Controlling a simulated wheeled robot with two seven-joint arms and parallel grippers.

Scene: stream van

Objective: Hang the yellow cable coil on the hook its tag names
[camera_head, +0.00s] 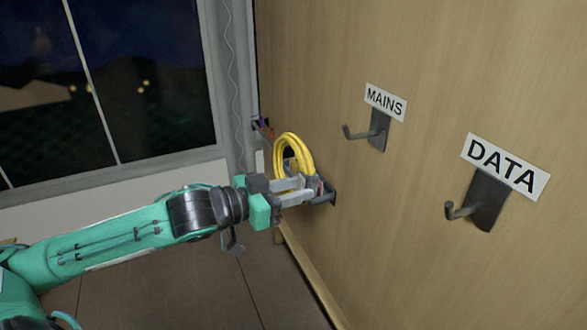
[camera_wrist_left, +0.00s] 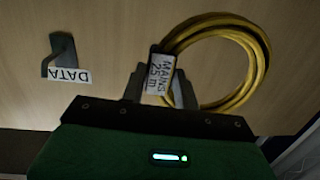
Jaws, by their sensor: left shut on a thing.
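The yellow cable coil (camera_head: 306,150) is at the tip of my left gripper (camera_head: 308,188), which is shut on it near its tag. In the left wrist view the coil (camera_wrist_left: 262,62) stands as a ring to the right of the fingers. Its white tag (camera_wrist_left: 160,73) between the fingers reads MAINS 25 m. The MAINS hook (camera_head: 378,132) is on the wood wall, right of and above the coil, under a MAINS label (camera_head: 386,102). The DATA hook (camera_head: 487,203) is further right under its DATA label (camera_head: 505,166). Both hooks look empty. My right gripper is not in view.
A small purple and orange item (camera_head: 263,128) is behind the coil. A dark window (camera_head: 140,80) fills the left. The wall around the hooks is clear.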

